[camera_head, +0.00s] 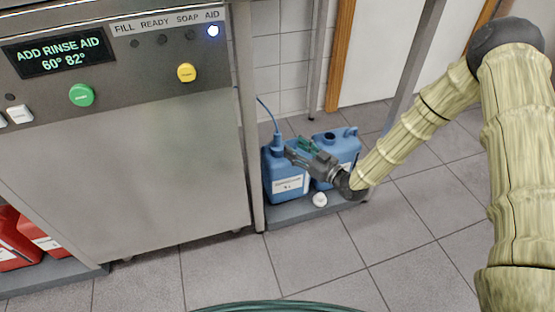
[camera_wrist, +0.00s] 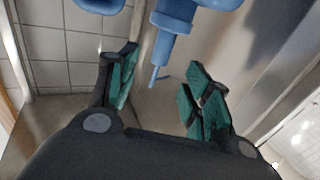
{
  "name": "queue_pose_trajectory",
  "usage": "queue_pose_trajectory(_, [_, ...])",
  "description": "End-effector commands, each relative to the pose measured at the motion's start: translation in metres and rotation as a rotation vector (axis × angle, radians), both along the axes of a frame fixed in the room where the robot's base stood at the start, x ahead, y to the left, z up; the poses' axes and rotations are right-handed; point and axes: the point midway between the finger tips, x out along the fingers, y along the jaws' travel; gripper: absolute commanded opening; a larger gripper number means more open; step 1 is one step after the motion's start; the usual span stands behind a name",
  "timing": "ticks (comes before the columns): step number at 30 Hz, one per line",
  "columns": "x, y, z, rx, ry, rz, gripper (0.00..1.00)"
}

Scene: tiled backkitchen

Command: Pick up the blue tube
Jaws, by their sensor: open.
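The thin blue tube (camera_head: 267,108) rises from the cap of the left blue canister (camera_head: 286,181) toward the dishwasher's edge. In the wrist view a blue fitting (camera_wrist: 174,22) narrows into a thin blue tube (camera_wrist: 155,75), which appears between my fingertips in the picture. I cannot tell how deep it sits between them, and I see no contact. My gripper (camera_head: 299,150) is open beside the canister's top, to the right of its cap. Its green-padded fingers also show spread apart in the wrist view (camera_wrist: 161,70).
A second blue canister (camera_head: 337,150) with an open neck stands behind my gripper. A white cap (camera_head: 319,200) lies on the grey tray (camera_head: 287,215). The steel dishwasher (camera_head: 130,170) stands close on the left, with red canisters (camera_head: 20,238) below it.

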Motion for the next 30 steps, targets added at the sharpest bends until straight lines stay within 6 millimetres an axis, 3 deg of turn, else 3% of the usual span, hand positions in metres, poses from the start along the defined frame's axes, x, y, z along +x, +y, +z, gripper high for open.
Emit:
queue_pose_trajectory(6, [0.021,0.022,-0.002,0.001,-0.001,0.001,0.49])
queue_pose_trajectory(30, [0.062,0.064,0.008,0.000,0.001,-0.001,0.49])
